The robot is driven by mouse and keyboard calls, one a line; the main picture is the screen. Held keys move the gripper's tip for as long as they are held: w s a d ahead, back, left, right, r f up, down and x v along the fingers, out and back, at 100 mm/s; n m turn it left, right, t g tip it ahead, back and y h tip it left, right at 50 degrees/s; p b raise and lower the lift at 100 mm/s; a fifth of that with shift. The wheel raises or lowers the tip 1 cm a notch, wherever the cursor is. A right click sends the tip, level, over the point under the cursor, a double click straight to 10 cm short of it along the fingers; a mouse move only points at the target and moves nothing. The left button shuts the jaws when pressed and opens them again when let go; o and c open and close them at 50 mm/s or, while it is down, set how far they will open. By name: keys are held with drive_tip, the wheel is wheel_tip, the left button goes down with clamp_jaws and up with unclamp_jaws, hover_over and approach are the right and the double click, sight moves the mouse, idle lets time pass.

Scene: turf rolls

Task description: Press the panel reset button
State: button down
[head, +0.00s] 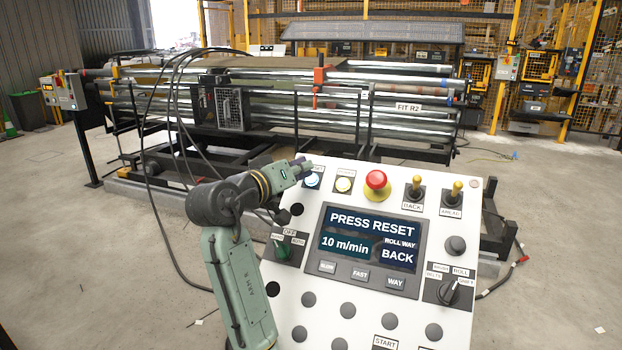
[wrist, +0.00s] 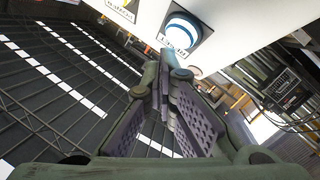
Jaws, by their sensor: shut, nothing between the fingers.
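The white control panel (head: 350,306) stands in front of me in the head view, with a screen (head: 368,248) reading "PRESS RESET". A round blue-white button (head: 312,180) sits at its top left, its label partly covered by my gripper. My gripper (head: 304,164) is at the panel's upper left edge, just above that button. In the wrist view my gripper (wrist: 162,68) is shut and empty, its fingertips below the blue-ringed button (wrist: 184,28). I cannot tell whether the fingertips touch the panel.
A lit white-yellow button (head: 344,184), a red mushroom button (head: 376,184) and two yellow-tipped levers (head: 416,185) line the panel's top. A roller machine (head: 270,100) with hanging black cables (head: 172,110) stands behind. The floor on the right is mostly clear.

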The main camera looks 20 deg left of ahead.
idle(0.5)
drive_tip(key=shift+w+f, duration=0.3)
drive_tip(key=shift+f, duration=0.05)
drive_tip(key=shift+w+f, duration=0.3)
drive_tip(key=shift+f, duration=0.05)
idle(1.0)
drive_tip(key=shift+s+r, duration=0.1)
drive_tip(key=shift+r, duration=0.05)
drive_tip(key=shift+s+r+p, duration=0.35)
drive_tip(key=shift+s+r, duration=0.15)
drive_tip(key=s+r+p, duration=0.3)
drive_tip(key=shift+s+r, duration=0.1)
drive_tip(key=shift+r, duration=0.3)
drive_tip(key=shift+a, duration=0.1)
idle(0.7)
